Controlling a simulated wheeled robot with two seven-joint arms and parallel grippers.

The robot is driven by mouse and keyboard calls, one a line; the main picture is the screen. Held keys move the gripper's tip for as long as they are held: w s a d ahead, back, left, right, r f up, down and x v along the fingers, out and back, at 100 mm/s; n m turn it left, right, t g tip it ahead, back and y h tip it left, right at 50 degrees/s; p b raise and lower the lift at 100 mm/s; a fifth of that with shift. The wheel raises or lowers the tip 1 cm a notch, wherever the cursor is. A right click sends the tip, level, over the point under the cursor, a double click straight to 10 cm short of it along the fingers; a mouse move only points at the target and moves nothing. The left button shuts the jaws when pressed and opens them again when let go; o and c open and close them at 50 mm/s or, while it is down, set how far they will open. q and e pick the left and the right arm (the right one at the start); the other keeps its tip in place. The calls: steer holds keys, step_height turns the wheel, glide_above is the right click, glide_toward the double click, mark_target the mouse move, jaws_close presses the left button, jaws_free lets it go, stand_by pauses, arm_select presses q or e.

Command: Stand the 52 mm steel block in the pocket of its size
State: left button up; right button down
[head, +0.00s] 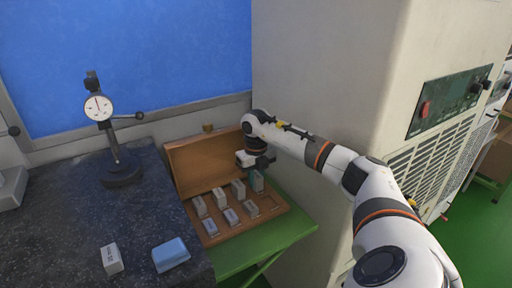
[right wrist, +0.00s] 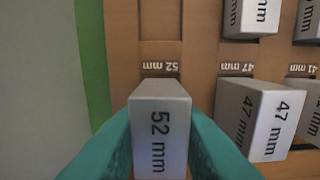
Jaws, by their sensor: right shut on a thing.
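The 52 mm steel block (right wrist: 160,125) is a light grey block marked "52 mm". My right gripper (head: 256,180) is shut on it, with teal fingers on both sides in the right wrist view (right wrist: 160,145). The block is upright at the back right end of the wooden case (head: 186,190), beside the printed 52 mm label (right wrist: 160,68). An empty pocket (right wrist: 160,20) lies on the other side of that label. The fingers and block hide the place below, so I cannot tell whether the block is seated. My left gripper is not in view.
Several other blocks stand in two rows in the case, including a 47 mm block (right wrist: 260,120) close beside the held one. The case is on a green table (head: 290,232). A dial gauge stand (head: 120,170), a loose block (head: 111,259) and a blue object (head: 170,254) are on the dark stone plate.

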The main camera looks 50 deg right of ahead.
mark_target(256, 174)
steer(key=c, duration=1.1)
jaws_free()
step_height(256, 174, up, 12)
steer(key=shift+b, duration=1)
